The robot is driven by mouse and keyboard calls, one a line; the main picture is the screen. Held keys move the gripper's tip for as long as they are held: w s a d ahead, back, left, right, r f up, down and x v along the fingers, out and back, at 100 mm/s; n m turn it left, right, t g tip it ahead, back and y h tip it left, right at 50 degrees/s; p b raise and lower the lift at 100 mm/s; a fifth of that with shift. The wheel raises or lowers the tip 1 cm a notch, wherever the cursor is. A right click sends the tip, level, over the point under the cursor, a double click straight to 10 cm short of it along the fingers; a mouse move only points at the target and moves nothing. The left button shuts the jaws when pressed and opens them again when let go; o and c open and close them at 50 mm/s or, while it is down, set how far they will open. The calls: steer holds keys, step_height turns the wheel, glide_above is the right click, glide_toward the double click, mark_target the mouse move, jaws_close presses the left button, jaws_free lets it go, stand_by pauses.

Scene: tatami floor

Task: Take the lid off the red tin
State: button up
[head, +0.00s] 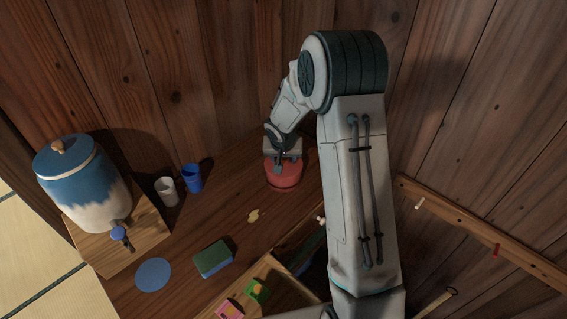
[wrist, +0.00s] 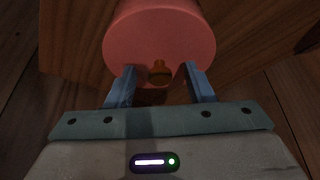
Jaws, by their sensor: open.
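The red tin (head: 284,178) stands on the wooden table against the back wall. In the wrist view its round red lid (wrist: 160,32) faces the camera, with a small brass-coloured knob (wrist: 159,72) near the lower edge as seen there. My gripper (head: 284,165) is above the tin in the head view and partly covers its top. In the wrist view my gripper (wrist: 160,84) is open, with one blue-grey finger on each side of the knob. I cannot tell whether either finger touches the knob. The lid sits on the tin.
A blue and cream dispenser (head: 80,178) stands on a wooden stand (head: 133,241) at the left. A white cup (head: 167,192) and a blue cup (head: 192,179) are beside it. A green and blue block (head: 213,259), a blue disc (head: 153,275) and a yellow piece (head: 253,216) lie nearer.

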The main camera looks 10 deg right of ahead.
jaws_close()
